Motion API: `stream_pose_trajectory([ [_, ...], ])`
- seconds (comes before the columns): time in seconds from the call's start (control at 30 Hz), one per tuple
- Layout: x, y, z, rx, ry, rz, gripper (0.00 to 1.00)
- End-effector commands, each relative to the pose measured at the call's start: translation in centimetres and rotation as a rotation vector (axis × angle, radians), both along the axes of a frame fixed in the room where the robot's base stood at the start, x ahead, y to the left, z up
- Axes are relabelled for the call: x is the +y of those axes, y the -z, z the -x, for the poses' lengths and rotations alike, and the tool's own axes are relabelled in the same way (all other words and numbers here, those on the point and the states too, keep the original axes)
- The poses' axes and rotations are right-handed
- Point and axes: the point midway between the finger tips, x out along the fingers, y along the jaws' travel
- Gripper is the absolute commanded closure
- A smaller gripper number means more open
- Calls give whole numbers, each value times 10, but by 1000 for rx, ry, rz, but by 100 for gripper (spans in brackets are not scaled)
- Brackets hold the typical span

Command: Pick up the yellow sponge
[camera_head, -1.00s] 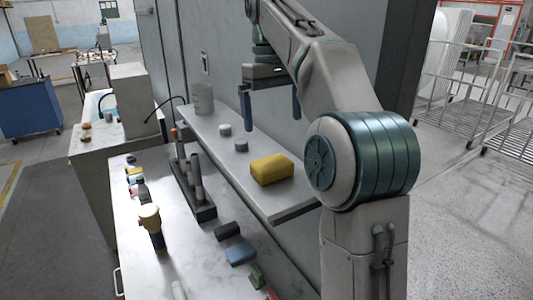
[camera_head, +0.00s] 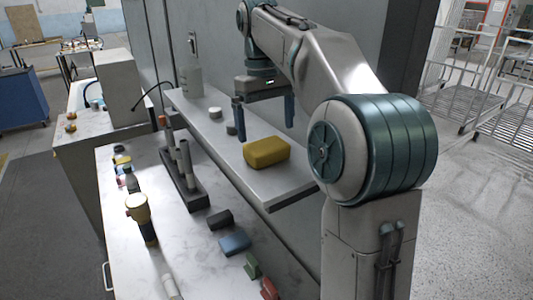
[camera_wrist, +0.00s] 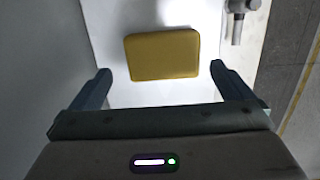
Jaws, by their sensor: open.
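The yellow sponge (camera_head: 267,152) lies on a narrow raised white shelf (camera_head: 272,188) in the head view. It also shows in the wrist view (camera_wrist: 162,55), ahead of the fingers and roughly centred between them. My gripper (camera_head: 264,120) is open and empty, with its two fingers pointing down above the shelf. In the wrist view the fingers (camera_wrist: 160,82) are spread wider than the sponge, and neither appears to touch it.
The lower counter (camera_head: 190,240) holds a dark rack (camera_head: 184,180), a yellow-topped item (camera_head: 141,215) and several small coloured blocks. A grey wall panel runs behind the shelf.

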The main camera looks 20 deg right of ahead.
Motion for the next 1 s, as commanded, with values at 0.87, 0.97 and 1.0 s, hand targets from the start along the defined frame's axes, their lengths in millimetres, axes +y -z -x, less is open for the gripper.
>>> stream_pose_trajectory([
  [0.87, 1, 52, 8, -1, 1, 0, 0],
  [0.97, 1, 52, 8, -1, 1, 0, 28],
  [1.0, 1, 52, 8, -1, 1, 0, 36],
])
